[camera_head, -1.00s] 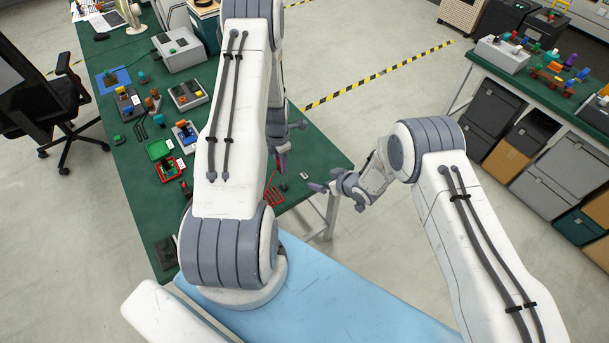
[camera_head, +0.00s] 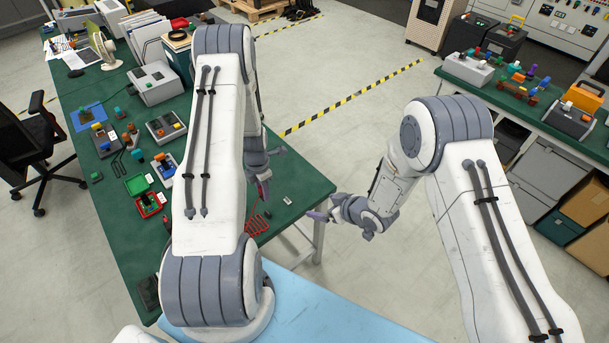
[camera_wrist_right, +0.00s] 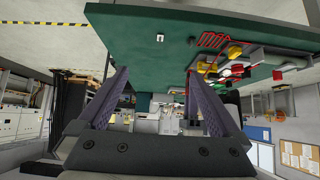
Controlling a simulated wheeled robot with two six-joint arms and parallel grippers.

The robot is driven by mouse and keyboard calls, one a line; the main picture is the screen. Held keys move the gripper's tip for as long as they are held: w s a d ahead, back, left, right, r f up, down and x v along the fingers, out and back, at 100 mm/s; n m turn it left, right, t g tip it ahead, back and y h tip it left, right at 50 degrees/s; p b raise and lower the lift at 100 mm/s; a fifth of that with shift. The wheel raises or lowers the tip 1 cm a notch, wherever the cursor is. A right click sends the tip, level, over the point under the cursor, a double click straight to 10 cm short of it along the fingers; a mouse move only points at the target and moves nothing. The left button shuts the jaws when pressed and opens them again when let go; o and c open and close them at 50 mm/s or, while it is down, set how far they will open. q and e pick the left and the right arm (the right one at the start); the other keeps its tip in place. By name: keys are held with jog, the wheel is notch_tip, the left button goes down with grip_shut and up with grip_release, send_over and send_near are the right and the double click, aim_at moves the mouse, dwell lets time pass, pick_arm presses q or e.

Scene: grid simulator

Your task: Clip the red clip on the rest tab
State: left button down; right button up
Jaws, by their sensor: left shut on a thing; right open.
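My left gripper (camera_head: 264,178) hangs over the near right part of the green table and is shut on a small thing. A reddish bit shows at its fingertips, which fits the red clip, but the fingers hide most of it. I cannot make out the rest tab for certain. My right gripper (camera_head: 338,214) is open and empty, off the table's right corner; its spread fingers also show in the right wrist view (camera_wrist_right: 158,105).
A small pale item (camera_head: 288,200) lies near the right corner. A second bench (camera_head: 500,95) stands at right. Open floor lies between.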

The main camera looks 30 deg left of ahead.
pick_arm(q)
jog(key=c, duration=1.2)
grip_release()
grip_shut()
